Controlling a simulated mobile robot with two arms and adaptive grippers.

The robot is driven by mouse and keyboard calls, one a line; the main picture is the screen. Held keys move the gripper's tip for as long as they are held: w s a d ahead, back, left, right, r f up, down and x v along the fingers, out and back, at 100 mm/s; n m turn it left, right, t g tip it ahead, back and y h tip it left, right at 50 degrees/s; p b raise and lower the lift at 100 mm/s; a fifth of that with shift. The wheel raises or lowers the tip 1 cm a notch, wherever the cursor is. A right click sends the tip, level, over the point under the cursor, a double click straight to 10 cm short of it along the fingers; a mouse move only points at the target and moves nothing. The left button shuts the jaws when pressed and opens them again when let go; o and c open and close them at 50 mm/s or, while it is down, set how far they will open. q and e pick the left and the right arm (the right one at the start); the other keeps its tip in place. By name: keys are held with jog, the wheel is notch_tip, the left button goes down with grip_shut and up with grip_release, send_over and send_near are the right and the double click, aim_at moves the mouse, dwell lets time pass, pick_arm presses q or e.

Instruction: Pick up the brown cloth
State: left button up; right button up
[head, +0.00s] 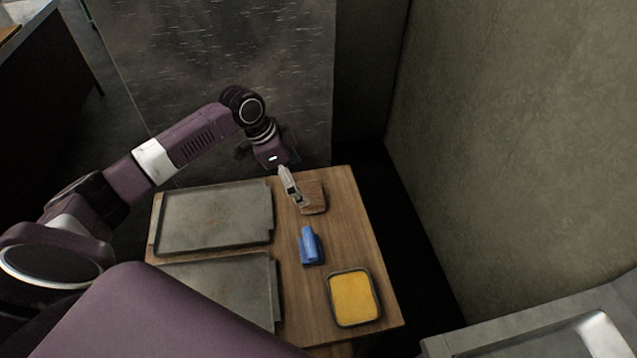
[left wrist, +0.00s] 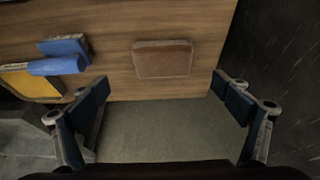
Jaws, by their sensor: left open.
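The brown cloth (head: 313,197) lies folded flat on the wooden table near its far end. In the left wrist view the brown cloth (left wrist: 162,59) is a small rectangle ahead of and between the fingers. My left gripper (head: 298,199) is above the table at the cloth's left side in the head view. In the left wrist view my left gripper (left wrist: 158,103) has its fingers wide apart with nothing between them. Whether a finger touches the cloth cannot be told. My right gripper is not in view.
The wooden table (head: 290,300) also holds two metal trays (head: 213,217) on the left, a blue brush-like object (head: 310,246) and a yellow-filled pan (head: 353,298). Walls stand behind and to the right. A metal counter (head: 530,340) is at the lower right.

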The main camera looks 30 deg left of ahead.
aim_at(309, 193)
pick_arm(q)
jog(key=shift+x, duration=0.85)
jog(key=x, duration=0.2)
jog(key=p+x, duration=0.1)
jog(key=x, duration=0.1)
jog(key=shift+w+a+f+p, duration=0.15)
jog(key=shift+w+f+p, duration=0.05)
jog(key=shift+f+p, duration=0.1)
jog(key=shift+f, duration=0.3)
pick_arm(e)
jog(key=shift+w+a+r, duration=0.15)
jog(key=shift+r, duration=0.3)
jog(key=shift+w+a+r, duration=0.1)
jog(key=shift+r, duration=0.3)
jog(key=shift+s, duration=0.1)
pick_arm(q)
jog(key=c, duration=1.2)
jog(key=shift+c, duration=0.2)
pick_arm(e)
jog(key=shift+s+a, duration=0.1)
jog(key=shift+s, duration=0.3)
pick_arm(q)
jog(key=shift+r, duration=0.1)
